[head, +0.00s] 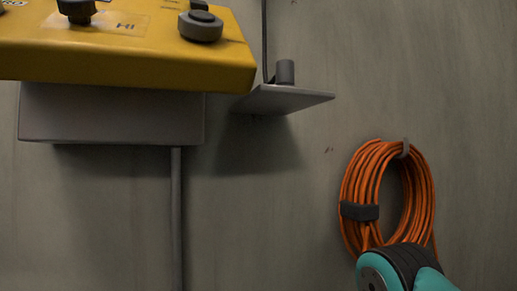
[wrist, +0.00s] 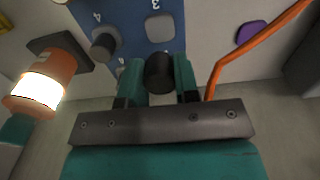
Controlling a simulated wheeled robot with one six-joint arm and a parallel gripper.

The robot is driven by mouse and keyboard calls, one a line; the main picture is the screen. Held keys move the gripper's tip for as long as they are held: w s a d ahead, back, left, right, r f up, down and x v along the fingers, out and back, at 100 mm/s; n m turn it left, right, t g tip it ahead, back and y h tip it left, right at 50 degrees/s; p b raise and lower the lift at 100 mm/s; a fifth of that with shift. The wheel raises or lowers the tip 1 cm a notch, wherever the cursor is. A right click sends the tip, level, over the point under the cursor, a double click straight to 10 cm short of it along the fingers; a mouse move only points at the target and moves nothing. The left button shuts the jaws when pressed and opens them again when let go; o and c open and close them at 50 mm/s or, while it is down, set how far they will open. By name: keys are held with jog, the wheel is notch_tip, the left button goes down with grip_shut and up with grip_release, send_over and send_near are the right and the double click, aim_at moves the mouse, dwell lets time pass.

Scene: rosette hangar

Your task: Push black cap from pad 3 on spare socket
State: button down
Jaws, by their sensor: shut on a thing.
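The black cap (wrist: 160,73) is a short dark cylinder between the two teal fingers of my gripper (wrist: 159,78) in the wrist view. My gripper is shut on it. A blue panel (wrist: 127,29) with upside-down numbers 3 and 4 lies beyond the fingers. By the 3, a pale rounded pad (wrist: 160,29) is bare, with the cap just below it in the picture. A dark grey round piece (wrist: 104,45) sits by the 4. I cannot tell which part is the spare socket. My gripper and the cap are outside the head view.
The wrist view shows a glowing orange lamp (wrist: 37,88) at left, a purple piece (wrist: 250,32), and an orange cable (wrist: 252,46) close right of my fingers. The head view shows a yellow box (head: 130,62), a small shelf (head: 285,98) and an orange cable coil (head: 370,185) on the wall.

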dwell(0.5)
jog(key=s+a+r, duration=0.1)
jog(key=s+a, duration=0.1)
jog(key=a, duration=0.7)
jog(key=s+a+r, duration=0.2)
jog(key=a, duration=0.7)
jog(key=s+a+r, duration=0.2)
jog(key=a, duration=0.7)
jog(key=shift+s+a+r, duration=0.15)
jog(key=shift+s+a, duration=0.05)
jog(key=s+a+r, duration=0.1)
jog(key=s+a, duration=0.1)
jog(key=a, duration=0.1)
jog(key=s+a+r, duration=0.1)
jog(key=s+a, duration=0.2)
jog(key=s+a+r, duration=0.1)
jog(key=s+a, duration=0.2)
jog(key=shift+s, duration=0.25)
jog(key=shift+s+a, duration=0.2)
jog(key=shift+f, duration=2.75)
